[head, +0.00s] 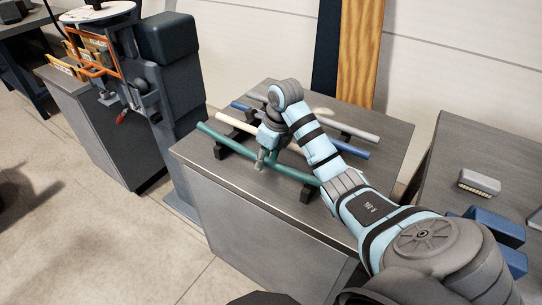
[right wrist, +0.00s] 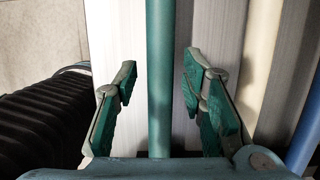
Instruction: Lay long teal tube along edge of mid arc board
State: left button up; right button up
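A long teal tube (head: 224,141) lies across dark rests near the front of a grey workbench. It runs upright through the middle of the right wrist view (right wrist: 160,60). My right gripper (head: 261,163) reaches down over the tube's middle. In the right wrist view its two green-padded fingers (right wrist: 159,82) stand apart, one on each side of the tube, with gaps on both sides. My left gripper is in neither view. I cannot make out an arc board in these frames.
Behind the teal tube lie a cream tube (head: 232,122), a blue tube (head: 355,152) and a pale tube (head: 349,129) on dark rests. My right arm hides parts of them. The grey workbench (head: 215,173) has a bare left front corner. Blue blocks (head: 497,227) stand on the right-hand bench.

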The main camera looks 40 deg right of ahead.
grip_shut()
jog(key=shift+w+a+p+v, duration=0.1)
jog(key=shift+w+p+v, duration=0.15)
jog(key=shift+p+v, duration=0.9)
jog(key=shift+w+a+p+v, duration=0.1)
jog(key=shift+w+p+v, duration=0.15)
jog(key=shift+p+v, duration=0.9)
jog(key=shift+w+a+p+v, duration=0.1)
jog(key=shift+w+p+v, duration=0.2)
jog(key=shift+p+v, duration=0.85)
jog(key=shift+d+r, duration=0.1)
jog(key=shift+r, duration=0.1)
jog(key=shift+f, duration=0.1)
